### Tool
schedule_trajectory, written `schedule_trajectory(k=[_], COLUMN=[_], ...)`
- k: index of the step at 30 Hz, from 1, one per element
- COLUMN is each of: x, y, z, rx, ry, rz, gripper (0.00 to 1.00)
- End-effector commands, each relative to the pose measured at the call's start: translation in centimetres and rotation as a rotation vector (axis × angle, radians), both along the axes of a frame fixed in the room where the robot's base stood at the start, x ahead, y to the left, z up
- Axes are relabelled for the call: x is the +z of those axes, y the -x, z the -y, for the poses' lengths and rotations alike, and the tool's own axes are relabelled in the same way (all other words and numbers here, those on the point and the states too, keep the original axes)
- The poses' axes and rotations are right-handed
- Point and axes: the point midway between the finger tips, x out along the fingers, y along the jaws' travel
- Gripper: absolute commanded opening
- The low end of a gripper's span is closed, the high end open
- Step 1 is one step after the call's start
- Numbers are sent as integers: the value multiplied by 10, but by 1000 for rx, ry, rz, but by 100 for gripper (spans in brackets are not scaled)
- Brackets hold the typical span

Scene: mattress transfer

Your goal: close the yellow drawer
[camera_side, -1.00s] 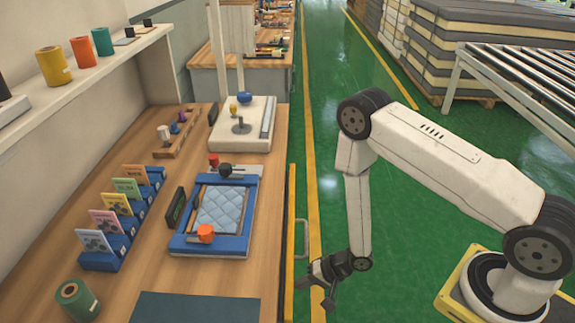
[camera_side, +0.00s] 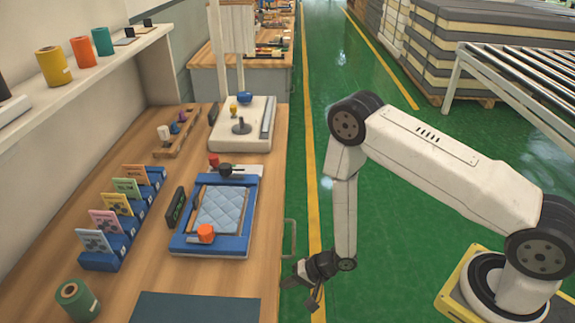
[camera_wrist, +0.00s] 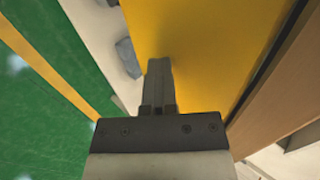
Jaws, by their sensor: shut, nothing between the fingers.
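The yellow drawer (camera_wrist: 215,45) fills the middle of the wrist view as a broad yellow panel. In the side view its front is hidden below the table edge, and only its pale handle (camera_side: 289,239) shows close beside that edge. My gripper (camera_wrist: 158,66) is shut and empty, with its fingers over the yellow panel; they look against it or very near, and contact cannot be told. In the side view my gripper (camera_side: 300,286) is low beside the table edge, nearer the camera than the handle.
The wooden table (camera_side: 272,230) holds a blue frame with a quilted pad (camera_side: 220,209), a card rack (camera_side: 128,222) and a green spool (camera_side: 77,301). The green floor aisle (camera_side: 390,285) right of my gripper is clear.

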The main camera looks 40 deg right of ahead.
Motion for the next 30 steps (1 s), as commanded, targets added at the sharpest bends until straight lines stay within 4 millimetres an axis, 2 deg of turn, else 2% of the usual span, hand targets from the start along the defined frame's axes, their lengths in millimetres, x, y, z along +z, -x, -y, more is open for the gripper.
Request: schedule_trajectory(k=[9, 24, 30], x=[0, 52, 64], y=[28, 67, 75], z=[28, 68, 77], rx=[-12, -15, -14], ry=[0, 1, 2], rz=[-11, -9, -8], gripper=[0, 0, 0])
